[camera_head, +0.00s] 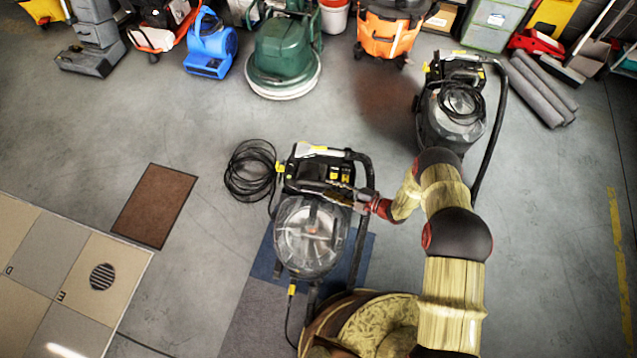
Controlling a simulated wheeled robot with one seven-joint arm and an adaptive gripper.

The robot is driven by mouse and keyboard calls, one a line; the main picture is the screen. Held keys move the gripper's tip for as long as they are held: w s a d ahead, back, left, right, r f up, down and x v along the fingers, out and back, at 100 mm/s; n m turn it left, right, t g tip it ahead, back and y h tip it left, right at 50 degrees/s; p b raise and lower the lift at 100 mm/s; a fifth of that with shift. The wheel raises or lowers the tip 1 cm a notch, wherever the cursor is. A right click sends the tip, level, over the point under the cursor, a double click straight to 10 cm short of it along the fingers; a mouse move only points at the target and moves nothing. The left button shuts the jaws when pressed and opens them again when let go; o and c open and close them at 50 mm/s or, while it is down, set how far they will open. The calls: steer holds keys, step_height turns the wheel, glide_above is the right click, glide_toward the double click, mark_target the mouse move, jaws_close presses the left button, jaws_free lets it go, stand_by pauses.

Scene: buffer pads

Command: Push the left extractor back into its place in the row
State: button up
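The left extractor (309,238) stands in the lower middle, with a clear tank, a dark top with yellow parts and a black push handle on its right.
A blue blower (211,47), a green floor machine (285,52) and an orange bucket (389,35) line the back. Grey rolls (541,90) lie back right. A brown mat (155,205) and tiled platform (85,285) are at left. Bare floor lies behind the left extractor.

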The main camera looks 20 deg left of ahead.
mark_target(324, 186)
steer(key=b+x, duration=0.1)
steer(key=x, duration=0.5)
steer(key=shift+a, duration=0.2)
steer(key=shift+c, duration=1)
steer(key=shift+f, duration=0.1)
steer(key=c, duration=0.7)
jaws_close()
